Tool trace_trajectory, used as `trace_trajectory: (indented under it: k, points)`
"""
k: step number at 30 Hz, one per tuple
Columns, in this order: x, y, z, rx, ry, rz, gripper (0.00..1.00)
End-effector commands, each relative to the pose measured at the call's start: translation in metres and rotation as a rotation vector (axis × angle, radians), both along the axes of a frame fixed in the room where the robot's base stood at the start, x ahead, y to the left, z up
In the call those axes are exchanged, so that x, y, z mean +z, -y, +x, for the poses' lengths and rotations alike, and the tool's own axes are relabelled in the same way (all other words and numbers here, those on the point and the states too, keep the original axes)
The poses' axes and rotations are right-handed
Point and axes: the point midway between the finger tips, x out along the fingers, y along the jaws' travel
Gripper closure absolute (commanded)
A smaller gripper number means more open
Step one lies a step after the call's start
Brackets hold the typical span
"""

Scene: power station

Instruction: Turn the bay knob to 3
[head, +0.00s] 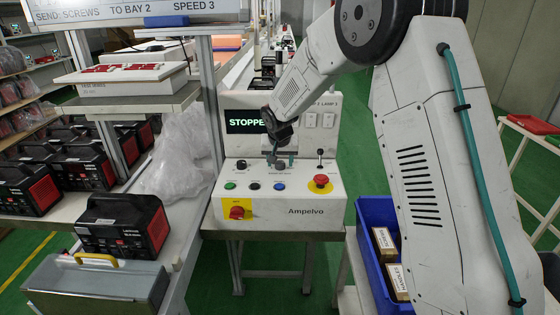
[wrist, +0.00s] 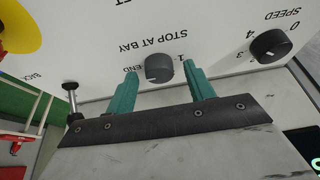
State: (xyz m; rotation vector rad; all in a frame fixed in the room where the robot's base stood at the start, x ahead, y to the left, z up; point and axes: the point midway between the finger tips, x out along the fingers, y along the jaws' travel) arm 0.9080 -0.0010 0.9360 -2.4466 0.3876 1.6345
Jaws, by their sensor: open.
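In the head view my gripper (head: 279,158) is over the panel's upper part and partly hides the knob.
The speed knob (wrist: 270,46) is beside the bay knob. A small lever (head: 320,158) and a red emergency button (head: 320,181) are on the other side. A red switch (head: 237,212) is on the panel front. The screen (head: 245,122) reads "STOPPE", partly covered. A blue crate (head: 370,235) stands right.

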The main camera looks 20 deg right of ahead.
Motion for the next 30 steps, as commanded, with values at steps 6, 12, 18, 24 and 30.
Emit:
trace_trajectory:
  k: [6, 12, 18, 24, 30]
  points:
    - [-0.0003, 0.0000, 0.0001, 0.000, 0.000, 0.000, 0.47]
    - [-0.0002, 0.0000, 0.0000, 0.000, 0.000, 0.000, 0.91]
    - [-0.0003, 0.0000, -0.0002, 0.007, -0.001, 0.001, 0.91]
    - [-0.0004, 0.0005, -0.0004, 0.066, 0.000, 0.002, 0.91]
    - [-0.0006, 0.0019, -0.0008, 0.198, -0.001, 0.002, 0.91]
